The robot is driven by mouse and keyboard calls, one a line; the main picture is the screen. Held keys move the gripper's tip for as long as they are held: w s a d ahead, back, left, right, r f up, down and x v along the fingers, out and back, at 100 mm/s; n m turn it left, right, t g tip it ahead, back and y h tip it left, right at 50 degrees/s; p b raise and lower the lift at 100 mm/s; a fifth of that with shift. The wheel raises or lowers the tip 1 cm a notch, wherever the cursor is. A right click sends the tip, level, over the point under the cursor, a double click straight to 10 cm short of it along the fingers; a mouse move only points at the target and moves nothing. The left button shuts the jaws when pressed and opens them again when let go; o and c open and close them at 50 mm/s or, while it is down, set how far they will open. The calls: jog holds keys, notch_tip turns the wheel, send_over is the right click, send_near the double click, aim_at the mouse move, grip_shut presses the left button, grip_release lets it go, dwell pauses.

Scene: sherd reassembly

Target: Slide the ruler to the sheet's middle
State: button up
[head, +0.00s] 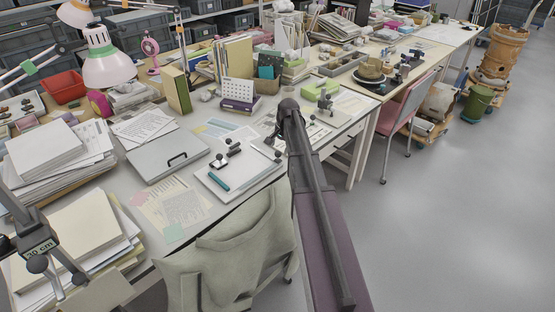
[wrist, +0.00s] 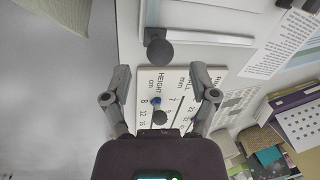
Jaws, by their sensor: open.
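My gripper (wrist: 160,72) is open in the wrist view, one finger on each side of a pale printed sheet (wrist: 172,84) headed HEIGHT cm and WALL mm. A small blue knob (wrist: 155,101) and a dark round knob (wrist: 160,117) show between the fingers, over the sheet. I cannot tell what they belong to. No ruler can be made out for certain; a plain white strip (wrist: 215,38) lies beyond the sheet, but I cannot tell if it is one. In the head view my arm covers the sheet and most of the gripper.
A white board (head: 240,181) with a teal cylinder (head: 219,184) and dark knobbed pieces lies left of my arm. A jacket (head: 230,255) hangs at the front edge.

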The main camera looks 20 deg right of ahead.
aim_at(278, 152)
jog(key=shift+w+a+f+b, duration=0.1)
jog(key=shift+w+f+b, duration=0.1)
jog(key=shift+f+b, duration=0.85)
jog(key=shift+w+a+f+b, duration=0.1)
jog(key=shift+w+f+b, duration=0.1)
jog(key=shift+f+b, duration=0.8)
jog(key=shift+f, duration=0.15)
grip_shut()
